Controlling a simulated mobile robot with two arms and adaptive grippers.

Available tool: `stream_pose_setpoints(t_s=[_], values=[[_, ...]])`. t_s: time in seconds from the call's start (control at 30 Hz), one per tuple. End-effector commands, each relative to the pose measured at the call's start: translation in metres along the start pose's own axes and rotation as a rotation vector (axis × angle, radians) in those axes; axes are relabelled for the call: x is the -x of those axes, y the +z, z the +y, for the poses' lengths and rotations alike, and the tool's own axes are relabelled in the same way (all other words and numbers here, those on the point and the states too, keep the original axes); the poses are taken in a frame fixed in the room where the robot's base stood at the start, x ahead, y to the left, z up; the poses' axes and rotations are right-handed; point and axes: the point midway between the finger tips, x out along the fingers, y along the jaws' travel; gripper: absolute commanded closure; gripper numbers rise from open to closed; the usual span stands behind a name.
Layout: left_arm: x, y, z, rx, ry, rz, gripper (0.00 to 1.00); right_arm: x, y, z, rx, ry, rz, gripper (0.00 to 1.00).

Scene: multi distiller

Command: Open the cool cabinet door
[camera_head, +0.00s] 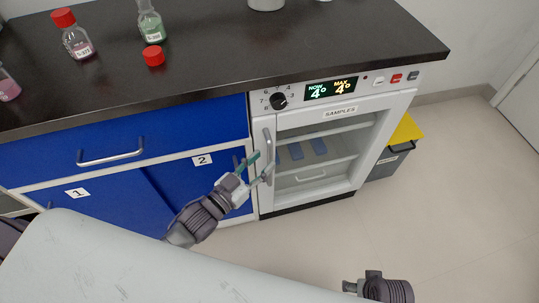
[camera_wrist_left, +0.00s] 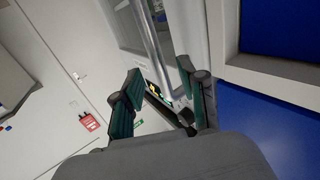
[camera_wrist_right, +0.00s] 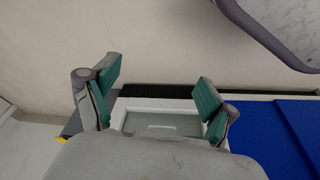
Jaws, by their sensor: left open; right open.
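The cool cabinet (camera_head: 335,108) is white with a glass door (camera_head: 345,150) that is closed, and its shelves show through the glass. A vertical metal handle (camera_head: 268,140) is on the door's left side. My left gripper (camera_head: 262,166) is open at the handle's lower part. In the left wrist view the handle bar (camera_wrist_left: 148,38) runs down toward the space between the fingers of my left gripper (camera_wrist_left: 158,88); contact cannot be told. My right gripper (camera_head: 350,287) is low at the front, away from the door. In the right wrist view my right gripper (camera_wrist_right: 158,82) is open and empty.
Blue cupboards (camera_head: 190,125) adjoin the cabinet on the left. The dark counter (camera_head: 220,45) above carries several bottles, including a red-capped one (camera_head: 76,38). A grey bin with a yellow lid (camera_head: 407,130) stands right of the cabinet. The floor (camera_head: 430,220) in front is clear.

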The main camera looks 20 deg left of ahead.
Motion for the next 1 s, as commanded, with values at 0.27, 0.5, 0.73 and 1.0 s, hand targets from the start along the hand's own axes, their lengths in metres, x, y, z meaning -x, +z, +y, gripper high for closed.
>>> stream_pose_setpoints(t_s=[0.27, 0.5, 0.73, 1.0], values=[[-0.034, 0.0, 0.0, -0.001, 0.0, 0.0, 0.59, 0.013, -0.006, 0.001, -0.001, 0.002, 0.009, 0.15], [-0.037, 0.0, 0.0, -0.001, 0.0, -0.002, 0.59, 0.015, -0.007, 0.001, -0.002, 0.002, 0.009, 0.15], [-0.037, 0.0, 0.0, -0.001, 0.0, -0.001, 0.79, 0.015, -0.007, 0.001, -0.002, 0.001, 0.01, 0.15], [-0.037, 0.0, 0.0, 0.0, 0.0, -0.001, 1.0, 0.015, -0.007, 0.001, -0.001, 0.001, 0.01, 0.15]])
